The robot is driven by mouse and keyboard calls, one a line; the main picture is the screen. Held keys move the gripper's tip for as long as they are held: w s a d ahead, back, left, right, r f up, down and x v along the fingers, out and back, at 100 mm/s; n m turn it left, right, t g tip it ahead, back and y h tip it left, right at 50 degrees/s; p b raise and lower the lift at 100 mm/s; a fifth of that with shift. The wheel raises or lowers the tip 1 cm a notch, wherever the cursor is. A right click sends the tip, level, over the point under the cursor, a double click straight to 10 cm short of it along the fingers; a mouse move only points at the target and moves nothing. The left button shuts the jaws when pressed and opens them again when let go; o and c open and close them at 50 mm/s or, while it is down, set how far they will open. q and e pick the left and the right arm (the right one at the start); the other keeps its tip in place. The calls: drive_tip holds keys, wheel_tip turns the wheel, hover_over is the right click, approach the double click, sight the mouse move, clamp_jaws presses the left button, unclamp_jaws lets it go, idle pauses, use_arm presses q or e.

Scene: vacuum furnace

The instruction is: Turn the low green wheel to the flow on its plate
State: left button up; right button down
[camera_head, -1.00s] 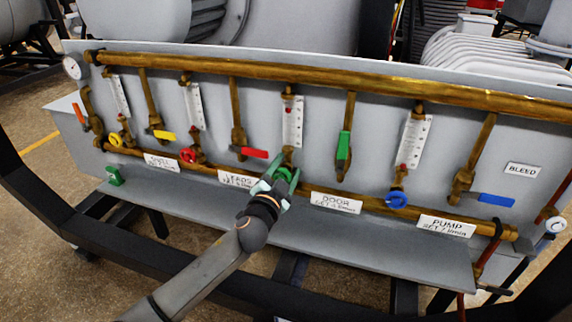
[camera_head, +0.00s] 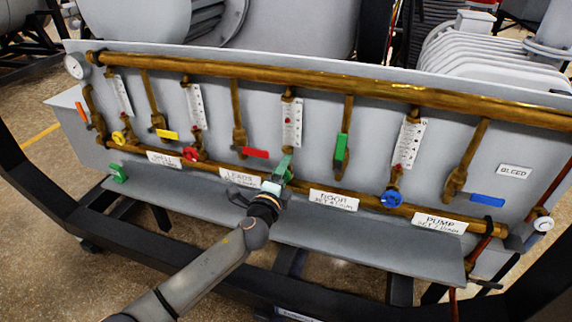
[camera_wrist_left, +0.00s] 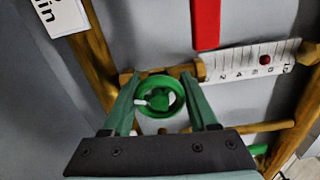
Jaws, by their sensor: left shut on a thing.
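The low green wheel (camera_wrist_left: 160,96) sits on the brass pipework, a white mark on its left side in the wrist view. My left gripper (camera_wrist_left: 159,90) has its two green fingers on opposite sides of the wheel, shut on it. In the head view my left gripper (camera_head: 281,172) covers most of the wheel. The white flow tube scale (camera_head: 292,122) rises above it; its red float (camera_wrist_left: 265,59) shows in the wrist view. The DOOR plate (camera_head: 334,200) is right of the wheel; its flow number is too small to read. My right gripper is out of view.
Red (camera_head: 191,154), yellow (camera_head: 118,138) and blue (camera_head: 391,200) wheels sit along the lower pipe. A red lever (camera_head: 255,153) and an upright green lever (camera_head: 341,147) flank the green wheel's tube. A grey ledge (camera_head: 360,247) runs below.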

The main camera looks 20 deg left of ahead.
use_arm(q)
drive_tip(key=m+p, duration=0.3)
drive_tip(key=m, duration=0.6)
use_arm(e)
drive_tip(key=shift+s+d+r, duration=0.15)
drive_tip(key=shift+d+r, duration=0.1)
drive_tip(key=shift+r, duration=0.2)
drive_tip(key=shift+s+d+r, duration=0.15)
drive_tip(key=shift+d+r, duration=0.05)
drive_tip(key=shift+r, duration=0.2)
use_arm(q)
drive_tip(key=shift+f, duration=0.1)
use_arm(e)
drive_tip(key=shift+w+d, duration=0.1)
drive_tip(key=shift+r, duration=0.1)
use_arm(q)
drive_tip(key=o, duration=1.4)
drive_tip(key=shift+c, duration=0.2)
